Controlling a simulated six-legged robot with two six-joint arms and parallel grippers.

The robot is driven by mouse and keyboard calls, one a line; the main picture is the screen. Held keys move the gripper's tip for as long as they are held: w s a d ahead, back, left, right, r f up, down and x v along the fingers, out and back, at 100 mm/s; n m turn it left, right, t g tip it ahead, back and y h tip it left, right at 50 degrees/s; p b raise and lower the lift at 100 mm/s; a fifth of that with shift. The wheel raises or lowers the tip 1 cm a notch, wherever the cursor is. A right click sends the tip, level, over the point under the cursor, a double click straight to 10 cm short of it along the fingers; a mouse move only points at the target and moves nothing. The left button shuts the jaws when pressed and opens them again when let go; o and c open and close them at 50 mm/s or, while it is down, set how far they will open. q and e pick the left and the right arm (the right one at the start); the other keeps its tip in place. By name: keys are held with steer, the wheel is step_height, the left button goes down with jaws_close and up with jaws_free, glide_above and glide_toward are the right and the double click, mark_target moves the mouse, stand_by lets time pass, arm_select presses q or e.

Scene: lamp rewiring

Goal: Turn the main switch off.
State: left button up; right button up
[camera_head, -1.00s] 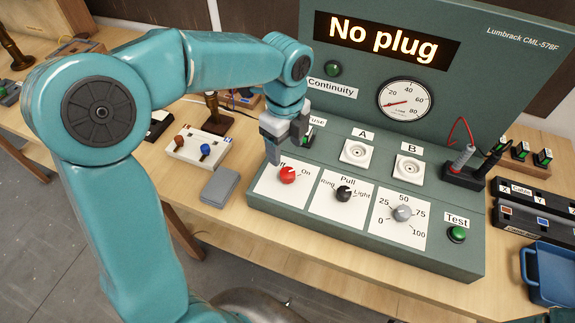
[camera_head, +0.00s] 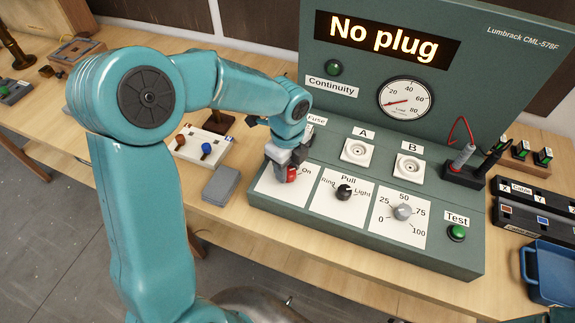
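The main switch is a red knob (camera_head: 291,174) on a white Off/On plate (camera_head: 275,192) at the left of the green test panel's sloped front. The "On" label shows; the "Off" label is hidden behind my gripper. My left gripper (camera_head: 286,170) is down at the knob, with its fingers around or right beside it. Part of the red knob shows between the fingers. I cannot tell whether the fingers press on it, and the knob's pointer is hidden. My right gripper is not in view.
The panel's display (camera_head: 384,40) reads "No plug". A black Pull knob (camera_head: 344,191), a grey dial (camera_head: 403,211) and a green Test button (camera_head: 457,232) are to the right. A grey box (camera_head: 221,185) lies left of the panel. A blue tray (camera_head: 552,272) stands at the right.

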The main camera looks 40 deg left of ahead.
mark_target(288, 172)
arm_select(q)
steer(key=shift+n, duration=0.3)
steer(key=n+b, duration=0.1)
steer(key=n, duration=0.2)
steer(key=shift+b, duration=0.4)
steer(key=n+b, duration=0.2)
steer(key=n, duration=0.4)
steer(key=n+b, duration=0.1)
steer(key=n, duration=0.3)
steer(key=shift+d+r+n+b, duration=0.1)
steer(key=shift+n+b, duration=0.6)
steer(key=shift+n, duration=1.4)
steer(key=o, duration=1.1)
steer(key=shift+c, duration=0.2)
step_height(288, 172, up, 16)
steer(key=p, duration=0.1)
steer(key=shift+r, duration=0.15)
